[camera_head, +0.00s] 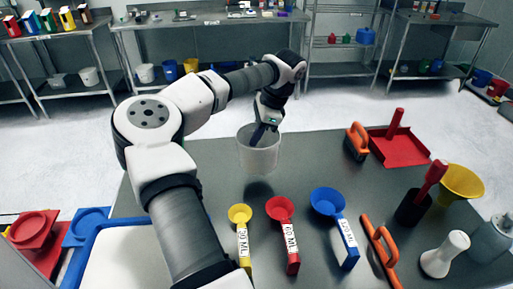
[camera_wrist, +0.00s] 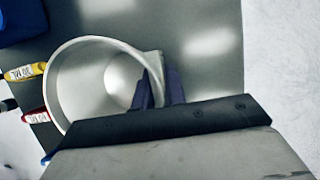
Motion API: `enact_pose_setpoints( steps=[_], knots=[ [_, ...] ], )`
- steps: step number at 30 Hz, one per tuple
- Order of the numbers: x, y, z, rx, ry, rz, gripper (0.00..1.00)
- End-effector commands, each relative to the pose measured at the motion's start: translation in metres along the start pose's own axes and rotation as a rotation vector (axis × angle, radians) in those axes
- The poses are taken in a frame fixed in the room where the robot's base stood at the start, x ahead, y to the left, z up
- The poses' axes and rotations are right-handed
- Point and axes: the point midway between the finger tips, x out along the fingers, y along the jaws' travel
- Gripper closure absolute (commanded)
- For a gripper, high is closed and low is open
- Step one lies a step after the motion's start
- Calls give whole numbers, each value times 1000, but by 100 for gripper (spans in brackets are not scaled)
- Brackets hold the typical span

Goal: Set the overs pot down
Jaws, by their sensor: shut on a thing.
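The overs pot is the whitish, open-topped round pot (camera_head: 259,158) near the far edge of the steel table. It looks upright and empty. A dark shadow lies on the table under it, and it seems to hang a little above the surface. My gripper (camera_head: 264,131) is shut on the pot's wall at the rim. In the wrist view, the dark fingers (camera_wrist: 160,88) pinch the right side of the pot (camera_wrist: 68,85), one inside and one outside. The pot's underside is hidden in the wrist view.
Yellow (camera_head: 240,214), red (camera_head: 280,208) and blue (camera_head: 327,201) scoops lie nearer on the steel table (camera_head: 220,175). An orange-handled brush (camera_head: 357,142) and red dustpan (camera_head: 405,150) lie to the right. Table between pot and brush is clear. A blue-rimmed white tray (camera_head: 100,258) is at left.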

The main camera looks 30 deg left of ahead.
Motion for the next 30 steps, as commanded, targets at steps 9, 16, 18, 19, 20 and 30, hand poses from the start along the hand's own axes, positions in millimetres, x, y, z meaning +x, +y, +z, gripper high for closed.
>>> enact_pose_setpoints(
  steps=[9,16,18,19,20,30],
  knots=[
    [26,0,-11,1,0,1,100],
    [55,0,-22,0,0,1,100],
    [57,0,-23,-1,0,0,100],
    [57,0,-23,-1,-1,-1,100],
    [57,0,-23,-1,-1,-1,100],
    [59,0,-24,-1,-1,-1,72]
  ],
)
